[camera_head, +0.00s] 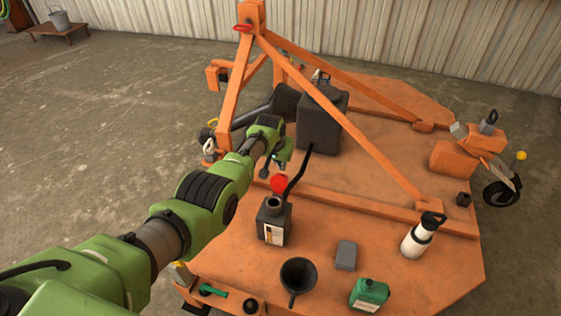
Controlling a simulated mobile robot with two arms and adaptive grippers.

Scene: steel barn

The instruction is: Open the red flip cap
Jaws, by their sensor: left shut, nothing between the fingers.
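The red flip cap (279,184) stands raised just behind the dark round neck (273,203) of a dark grey can (274,230) with a pale label. The neck looks uncovered, with the cap tilted up away from it. A thin black spout or handle rises beside the cap on its right. My left gripper (275,168) is shut and empty just above and behind the cap; whether it touches the cap I cannot tell. My right gripper is not in view.
The can stands on an orange deck (330,275) with sloping orange beams. Nearby are a black funnel (298,276), a grey box (346,255), a green jug (369,294) and a white bottle (416,240). A large dark container (320,125) stands behind.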

